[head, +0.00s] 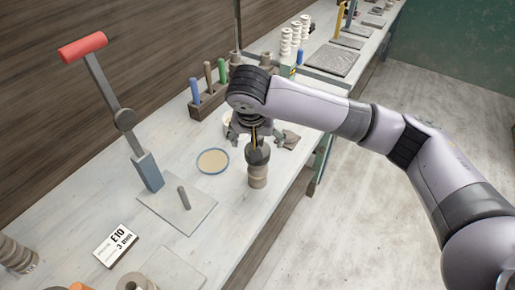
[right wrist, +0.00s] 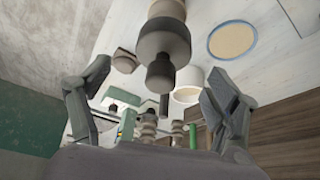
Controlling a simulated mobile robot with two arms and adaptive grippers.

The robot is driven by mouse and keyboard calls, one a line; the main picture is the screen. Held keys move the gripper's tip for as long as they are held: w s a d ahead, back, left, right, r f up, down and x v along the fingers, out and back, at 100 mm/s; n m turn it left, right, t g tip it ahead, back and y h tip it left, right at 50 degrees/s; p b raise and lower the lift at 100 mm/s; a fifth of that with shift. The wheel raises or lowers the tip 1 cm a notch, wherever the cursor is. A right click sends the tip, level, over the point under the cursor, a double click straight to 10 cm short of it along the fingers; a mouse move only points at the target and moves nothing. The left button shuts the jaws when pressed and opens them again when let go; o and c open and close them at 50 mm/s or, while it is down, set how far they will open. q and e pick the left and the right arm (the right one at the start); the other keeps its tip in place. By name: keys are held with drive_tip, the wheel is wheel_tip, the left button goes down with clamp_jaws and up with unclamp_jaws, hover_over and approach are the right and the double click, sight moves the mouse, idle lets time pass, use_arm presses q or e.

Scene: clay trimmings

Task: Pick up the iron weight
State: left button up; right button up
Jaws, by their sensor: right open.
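A dark grey knobbed piece, which looks like the iron weight (head: 258,156), sits on top of a short stack of tan rings (head: 258,176) near the table's front edge. In the right wrist view the weight (right wrist: 163,43) shows in the upper middle, with its narrower knob toward the gripper. My right gripper (head: 255,134) is just above it in the head view, pointing down. In the right wrist view its two fingers (right wrist: 161,78) are spread wide, one on each side of the knob, with nothing held. My left gripper is in neither view.
A blue-rimmed dish (head: 212,161) lies left of the stack. A lever press with a red handle (head: 83,47) stands farther left, near an E10 card (head: 116,245). A rack of colored handles (head: 207,99) and a brown lump (head: 291,139) lie behind the weight.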

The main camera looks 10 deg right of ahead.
drive_tip(key=p+x, duration=0.1)
drive_tip(key=x, duration=0.3)
drive_tip(key=shift+w+a+f+p, duration=0.1)
drive_tip(key=shift+f+p, duration=0.25)
drive_tip(key=shift+f, duration=0.05)
drive_tip(key=shift+w+f, duration=0.2)
drive_tip(key=shift+f, duration=0.25)
clamp_jaws()
drive_tip(key=shift+w+r, duration=0.1)
drive_tip(key=shift+r, duration=0.05)
idle(0.4)
